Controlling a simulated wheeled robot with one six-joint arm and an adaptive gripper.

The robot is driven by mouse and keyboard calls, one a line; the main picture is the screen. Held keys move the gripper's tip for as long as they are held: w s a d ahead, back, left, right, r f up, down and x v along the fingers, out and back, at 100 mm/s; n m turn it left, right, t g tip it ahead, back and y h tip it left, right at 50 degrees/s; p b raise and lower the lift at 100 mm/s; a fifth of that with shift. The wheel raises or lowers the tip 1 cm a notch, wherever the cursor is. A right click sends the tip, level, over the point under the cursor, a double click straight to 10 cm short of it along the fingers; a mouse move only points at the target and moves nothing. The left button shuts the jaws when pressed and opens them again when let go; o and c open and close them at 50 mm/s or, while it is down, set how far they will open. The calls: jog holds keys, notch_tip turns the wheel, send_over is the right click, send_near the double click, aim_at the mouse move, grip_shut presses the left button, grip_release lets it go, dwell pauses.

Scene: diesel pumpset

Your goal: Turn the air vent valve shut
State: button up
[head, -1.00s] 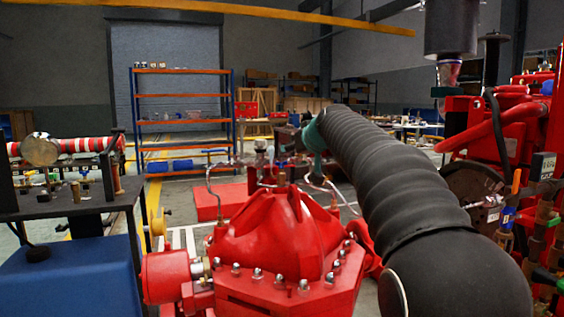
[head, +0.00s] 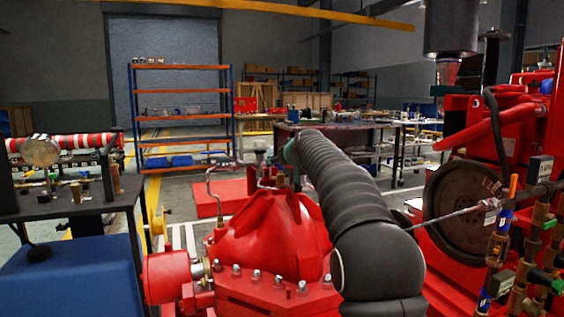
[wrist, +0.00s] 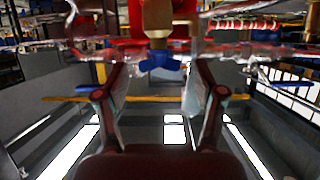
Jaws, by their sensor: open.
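In the wrist view a small valve with a blue handle (wrist: 160,62) hangs from a brass body (wrist: 157,20); I take it for the air vent valve. My gripper (wrist: 157,74) is open, with one finger on each side of the handle's line. The handle is near the fingertips, and I see no clear contact. In the head view the dark ribbed sleeve of my arm ends above the red pump casing (head: 262,228) and hides most of my gripper.
A thin bent pipe (head: 208,185) rises left of the casing top. At right are a dark flywheel (head: 455,205) and brass valves with coloured handles (head: 497,245). A black bench (head: 75,205) stands at left. Shelves (head: 180,115) are far behind.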

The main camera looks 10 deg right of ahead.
jog(key=c, duration=1.1)
jog(key=shift+c, duration=0.2)
jog(key=shift+m+h, duration=0.3)
jog(key=shift+h, duration=0.1)
jog(key=shift+a+m+h, duration=0.2)
jog(key=shift+m+h, duration=0.4)
jog(key=shift+h, duration=0.1)
jog(key=shift+w+a+m+g+h+b, duration=0.1)
jog(key=shift+m+g+h+b, duration=0.1)
jog(key=shift+m+h, duration=0.6)
jog(key=shift+s+a+m+g+h+b, duration=0.1)
jog(key=shift+m+h+b, duration=0.05)
jog(key=shift+m+h, duration=0.6)
jog(key=shift+w+a+m+g+h+b, duration=0.1)
jog(key=shift+m+h+b, duration=0.1)
jog(key=shift+m+h, duration=0.6)
jog(key=shift+a+m+g+h+p, duration=0.1)
jog(key=shift+m+g+h+p, duration=0.45)
jog(key=shift+m+h, duration=0.5)
jog(key=shift+w+m+g+h, duration=0.1)
jog(key=shift+m+g+h, duration=0.45)
jog(key=shift+h, duration=0.25)
jog(key=shift+f+m+g+h+p, duration=0.15)
jog(key=shift+m+g+h+p, duration=0.15)
jog(key=shift+h+p, duration=0.1)
